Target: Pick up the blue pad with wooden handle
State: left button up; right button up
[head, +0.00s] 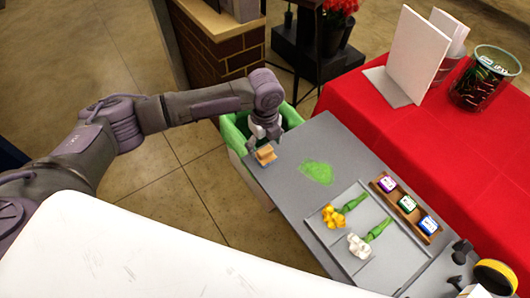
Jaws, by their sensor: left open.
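The pad with the wooden handle (265,155) sits near the far left corner of the grey table (290,165). Its tan handle is on top and a little blue shows along its lower edge. My left gripper (264,141) is open and points down directly over the handle. The fingertips are very close to the handle, and I cannot tell whether they touch it. My right gripper is not in view.
A green-lined bin (235,131) stands beside the table's far left end. A green smear (316,172) marks the tabletop. A yellow flower (334,216), a white flower (359,246) and a wooden rack (405,207) of small blocks are nearer. A red-covered table (440,130) adjoins.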

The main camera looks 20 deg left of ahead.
aim_at(265, 150)
pick_arm(q)
jog(key=shift+f, duration=1.5)
jog(key=c, duration=1.3)
jog(key=shift+o, duration=0.2)
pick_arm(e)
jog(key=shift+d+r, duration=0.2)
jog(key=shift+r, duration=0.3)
pick_arm(q)
jog(key=shift+r, duration=0.15)
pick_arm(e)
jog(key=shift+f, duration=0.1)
pick_arm(q)
jog(key=shift+r, duration=0.25)
jog(key=r, duration=0.1)
jog(key=r+b, duration=0.1)
jog(key=r, duration=0.1)
jog(key=shift+d+r, duration=0.3)
jog(key=shift+d, duration=0.05)
jog(key=s+d+r+b, duration=0.2)
jog(key=s+d+r, duration=0.3)
jog(key=d, duration=0.4)
jog(key=shift+s+d+r, duration=0.25)
jog(key=shift+s+r, duration=0.1)
jog(key=shift+r, duration=0.5)
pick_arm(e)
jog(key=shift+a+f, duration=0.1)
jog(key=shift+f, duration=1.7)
